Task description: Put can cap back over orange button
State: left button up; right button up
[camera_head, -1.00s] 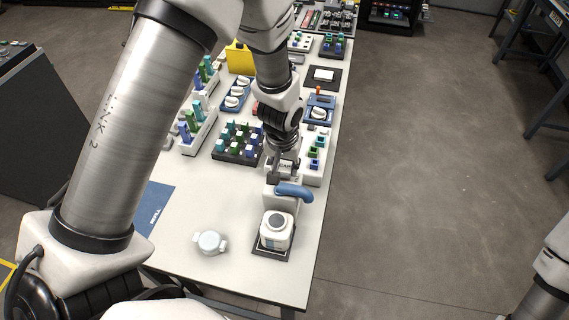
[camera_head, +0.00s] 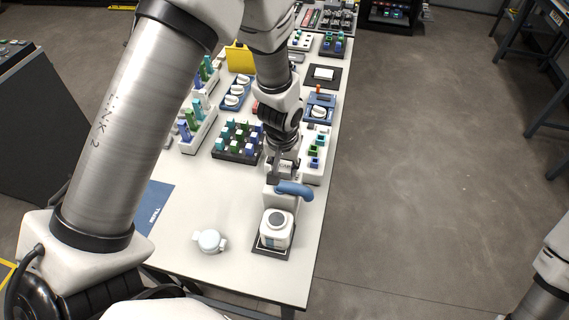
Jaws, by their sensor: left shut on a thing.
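My left gripper (camera_head: 283,166) reaches down over the near right part of the table and is shut on a white piece with a blue handle (camera_head: 294,190). Their contact is small and partly hidden. Just nearer stands a white container (camera_head: 275,236) with a dark round top, upright on a dark square base. A small pale round piece with side tabs (camera_head: 210,241), cap-like, lies on the table to its left. I cannot tell which piece is the can cap. A small orange-red part (camera_head: 318,90) stands up on a blue unit farther back. My right gripper is out of view.
Behind the gripper stand a dark rack of colored blocks (camera_head: 238,156), a white block with green and blue sockets (camera_head: 314,150) and blue units with white knobs (camera_head: 236,92). A blue sheet (camera_head: 155,208) lies at left. The near middle of the table is mostly clear.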

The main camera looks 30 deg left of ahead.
pick_arm(q)
jog(key=shift+f+b, duration=0.3)
jog(key=shift+f, duration=0.1)
dwell(0.3)
jog(key=o, duration=1.1)
jog(key=shift+o, duration=0.2)
jog(key=shift+r, duration=0.1)
notch_tip(320, 180, up, 6)
jog(key=p, duration=0.5)
jog(key=shift+p, duration=0.3)
jog(key=shift+s, duration=0.1)
